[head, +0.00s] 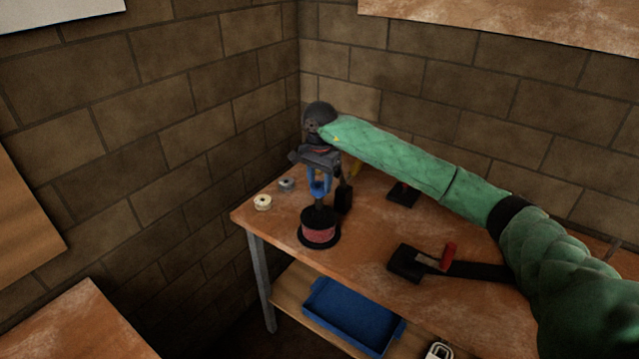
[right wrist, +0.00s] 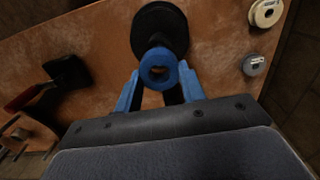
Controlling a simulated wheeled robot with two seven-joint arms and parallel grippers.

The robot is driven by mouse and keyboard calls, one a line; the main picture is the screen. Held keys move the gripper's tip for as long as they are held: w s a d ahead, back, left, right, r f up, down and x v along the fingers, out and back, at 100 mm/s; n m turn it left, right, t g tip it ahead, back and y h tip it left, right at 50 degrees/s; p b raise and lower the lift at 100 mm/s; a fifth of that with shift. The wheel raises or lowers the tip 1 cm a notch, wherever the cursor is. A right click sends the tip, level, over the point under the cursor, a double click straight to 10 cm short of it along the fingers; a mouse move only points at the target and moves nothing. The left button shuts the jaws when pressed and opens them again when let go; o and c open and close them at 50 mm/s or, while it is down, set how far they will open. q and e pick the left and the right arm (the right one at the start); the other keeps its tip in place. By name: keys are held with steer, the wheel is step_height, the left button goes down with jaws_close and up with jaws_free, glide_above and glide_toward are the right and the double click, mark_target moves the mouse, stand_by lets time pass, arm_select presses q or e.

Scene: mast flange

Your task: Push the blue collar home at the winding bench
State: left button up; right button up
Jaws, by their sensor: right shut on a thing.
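The blue collar (right wrist: 158,68) is a ring held between the blue fingers of my right gripper (right wrist: 158,80) in the right wrist view. In the head view my right gripper (head: 319,187) points down over a spool with red winding (head: 319,234) on a black base. A dark upright part (head: 318,208) stands between the fingers and the spool. In the head view the fingers and collar merge into one small blue patch. I cannot tell whether the collar is around the upright part or just above it. My left gripper is out of view.
On the bench (head: 370,235) are a cream reel (head: 263,202), a grey reel (head: 286,185), a black block (head: 403,195) and a black fixture with a red handle (head: 448,256). A blue tray (head: 352,318) sits on the lower shelf. Brick walls close in behind and left.

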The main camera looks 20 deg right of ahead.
mark_target(319, 194)
steer(key=shift+b, duration=0.5)
stand_by(0.6)
steer(key=shift+f+b, duration=2.2)
steer(key=shift+f, duration=0.6)
steer(key=o, duration=1.1)
steer(key=shift+c, duration=0.2)
steer(key=shift+r+b, duration=0.35)
steer(key=shift+r, duration=0.2)
steer(key=shift+r+b, duration=1.05)
steer(key=shift+r, duration=2.3)
